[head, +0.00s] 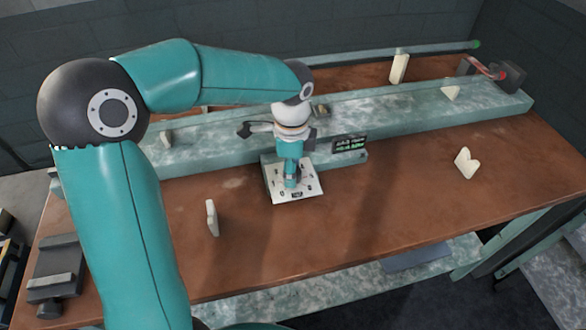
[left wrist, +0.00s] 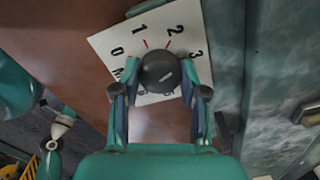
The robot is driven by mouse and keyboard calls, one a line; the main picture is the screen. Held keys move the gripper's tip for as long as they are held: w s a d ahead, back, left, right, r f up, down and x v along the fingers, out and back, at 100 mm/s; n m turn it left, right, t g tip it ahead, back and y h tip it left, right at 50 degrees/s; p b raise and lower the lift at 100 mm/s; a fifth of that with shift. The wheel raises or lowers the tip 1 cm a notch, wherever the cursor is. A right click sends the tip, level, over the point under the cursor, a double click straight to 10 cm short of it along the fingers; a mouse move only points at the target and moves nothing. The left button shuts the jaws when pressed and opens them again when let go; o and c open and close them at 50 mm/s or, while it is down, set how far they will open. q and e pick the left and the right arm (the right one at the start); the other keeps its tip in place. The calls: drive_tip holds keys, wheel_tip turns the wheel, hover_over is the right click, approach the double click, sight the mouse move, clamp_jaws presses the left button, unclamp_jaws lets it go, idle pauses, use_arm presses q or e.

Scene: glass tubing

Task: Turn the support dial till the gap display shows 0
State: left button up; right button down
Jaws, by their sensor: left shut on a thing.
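The support dial is a dark round knob (left wrist: 160,72) on a white plate (left wrist: 108,42) with printed numbers, among them 0, 1, 2 and 3, and red marks. My left gripper (left wrist: 157,84) has one finger on each side of the knob and is shut on it. In the head view the left gripper (head: 291,180) points down over the white plate (head: 311,186) and hides most of the knob. The gap display (head: 350,143) is a small dark screen with green text, just right of the dial; its reading is too small to make out.
A long grey-green stone-like bench (head: 400,118) runs behind the dial on the brown table (head: 400,210). A glass tube (head: 400,49) lies along the back. Cream V-shaped supports (head: 466,162) stand about, one (head: 212,218) at the front left. The table's front middle is clear.

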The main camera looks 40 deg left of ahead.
use_arm(q)
drive_tip(key=o, duration=1.1)
drive_tip(key=shift+o, duration=0.2)
drive_tip(key=shift+r, duration=0.1)
wheel_tip(320, 180, up, 12)
